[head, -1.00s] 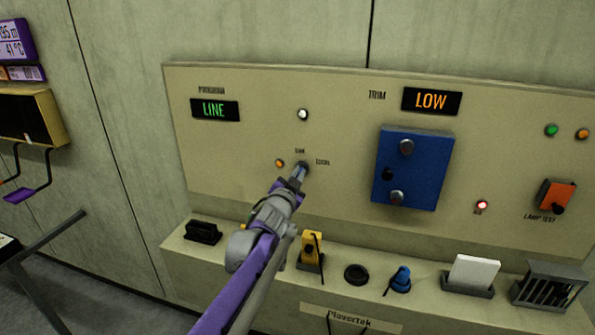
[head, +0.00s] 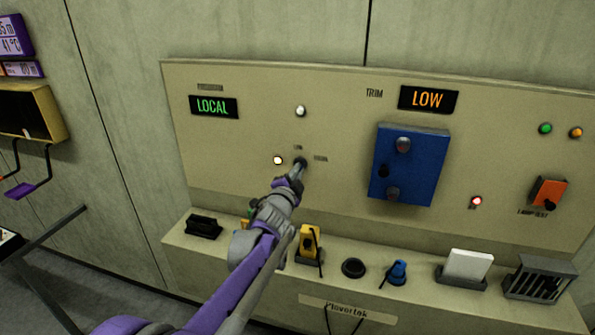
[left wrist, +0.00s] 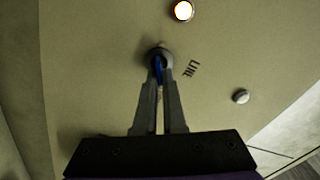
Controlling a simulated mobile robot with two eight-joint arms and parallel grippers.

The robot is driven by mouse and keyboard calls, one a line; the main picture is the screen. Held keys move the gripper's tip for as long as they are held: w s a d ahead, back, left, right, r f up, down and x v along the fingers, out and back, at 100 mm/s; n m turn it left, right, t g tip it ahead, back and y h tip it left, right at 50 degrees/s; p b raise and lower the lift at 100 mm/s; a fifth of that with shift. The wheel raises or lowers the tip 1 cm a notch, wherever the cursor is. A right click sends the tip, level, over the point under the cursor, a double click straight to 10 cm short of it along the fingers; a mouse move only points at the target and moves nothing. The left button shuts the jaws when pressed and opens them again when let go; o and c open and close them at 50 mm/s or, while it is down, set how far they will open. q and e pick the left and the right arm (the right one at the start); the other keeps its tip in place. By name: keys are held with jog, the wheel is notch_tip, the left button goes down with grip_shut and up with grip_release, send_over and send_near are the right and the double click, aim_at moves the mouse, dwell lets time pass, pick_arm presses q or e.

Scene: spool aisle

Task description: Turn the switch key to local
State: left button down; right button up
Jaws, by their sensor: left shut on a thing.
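The key switch (head: 300,161) is on the beige panel, below a white round lamp and between small labels. My left gripper (head: 297,174) reaches it from below and is shut on the key. In the left wrist view the two fingers (left wrist: 158,92) close on the blue key (left wrist: 158,68) in the round switch, with the word LINE beside it. The lamp (head: 278,160) left of the switch is lit bright and shows in the left wrist view (left wrist: 183,11). My right gripper is not seen.
Right of the switch a blue box (head: 408,165) with knobs stands out from the panel. The ledge below carries a yellow device (head: 309,243), a black ring (head: 353,268), a blue plug (head: 398,272) and a white card (head: 468,265). A TRIM display (head: 429,99) reads LOW.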

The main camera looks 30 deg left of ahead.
pick_arm(q)
jog(key=c, duration=1)
grip_release()
jog(key=b+v, duration=0.1)
jog(key=v, duration=1)
jog(key=shift+b, duration=0.35)
jog(key=shift+w, duration=0.1)
jog(key=s+d+f+n+g+h, duration=0.1)
jog(key=s+d+f+n+g, duration=0.2)
jog(key=s+f, duration=0.5)
jog(key=s+d+f+n+g+h, duration=0.2)
jog(key=s+d+f+g, duration=0.3)
jog(key=s+d+f, duration=0.3)
jog(key=s+d+f+n+g+h, duration=0.1)
jog(key=s+d+f+n+g, duration=0.3)
jog(key=s+d+f, duration=0.2)
jog(key=s+f, duration=0.2)
jog(key=s, duration=0.2)
jog(key=shift+s+d, duration=0.15)
jog(key=shift+s, duration=0.25)
